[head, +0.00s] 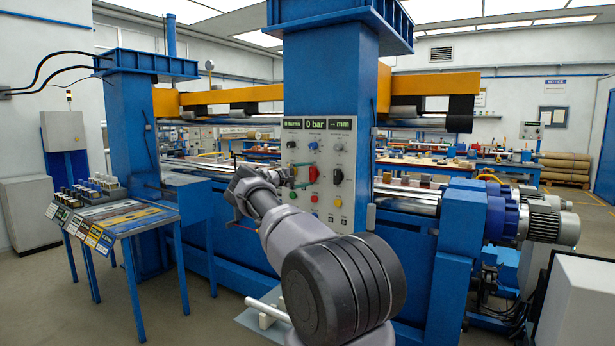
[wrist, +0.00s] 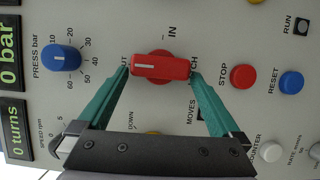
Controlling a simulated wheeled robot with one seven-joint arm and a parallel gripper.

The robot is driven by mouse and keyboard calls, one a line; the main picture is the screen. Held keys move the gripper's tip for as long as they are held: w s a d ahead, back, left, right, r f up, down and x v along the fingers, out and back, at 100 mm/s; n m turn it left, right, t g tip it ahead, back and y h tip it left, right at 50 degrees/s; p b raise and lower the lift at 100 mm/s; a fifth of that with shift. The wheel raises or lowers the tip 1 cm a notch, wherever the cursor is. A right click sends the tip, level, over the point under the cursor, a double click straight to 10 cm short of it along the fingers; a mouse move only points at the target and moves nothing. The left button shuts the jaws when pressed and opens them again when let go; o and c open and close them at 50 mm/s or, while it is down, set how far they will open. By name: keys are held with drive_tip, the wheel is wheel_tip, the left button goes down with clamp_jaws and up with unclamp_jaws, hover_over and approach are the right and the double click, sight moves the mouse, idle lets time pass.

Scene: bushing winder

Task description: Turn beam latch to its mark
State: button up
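The beam latch is a red bar-shaped knob (wrist: 160,68) on the grey control panel. In the wrist view its bar lies level, and its white line is on the left half, pointing at a partly hidden label ending in "UT". An "IN" label stands above the knob. My gripper (wrist: 160,78) has its teal fingers at the two ends of the red bar, with no clear gap on either side. In the head view my gripper (head: 300,178) is at the panel's left part, and the red knob (head: 313,173) shows at its tips.
A blue press knob (wrist: 61,58), a red stop button (wrist: 243,77) and a blue reset button (wrist: 291,83) sit near the latch. A blue side table (head: 128,224) with small parts stands at left. The blue machine column (head: 325,85) rises behind the panel.

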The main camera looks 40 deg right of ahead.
drive_tip(key=a, duration=1)
drive_tip(key=shift+a, duration=0.4)
